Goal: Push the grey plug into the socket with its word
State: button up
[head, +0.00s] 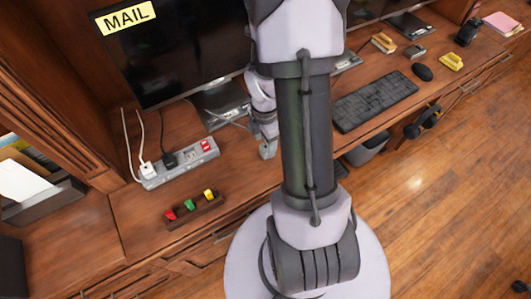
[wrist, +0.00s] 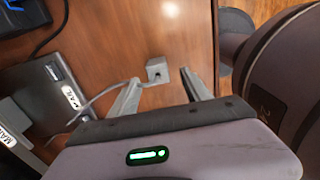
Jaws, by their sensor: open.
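The grey plug (wrist: 157,70) is a small block with a dark hole in its near face. It lies on the desk, with a thin grey cable running from it to the left. My gripper (wrist: 159,79) is open, its two fingertips on either side of the plug's near end in the wrist view, with gaps visible. I cannot tell its height above the desk. In the head view my gripper (head: 266,146) is partly hidden by my arm.
A monitor (head: 175,50) marked MAIL stands behind. A power strip (head: 182,163) holding white and black plugs and a rack (head: 195,210) of red, green and yellow pieces lie left on the desk. A keyboard (head: 375,101) lies right. Bare desk surrounds the plug.

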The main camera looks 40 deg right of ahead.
aim_at(265, 147)
notch_tip(265, 147, down, 4)
jog(key=shift+w+f+b, duration=0.15)
jog(key=shift+b, duration=0.8)
jog(key=shift+c, duration=0.7)
grip_shut()
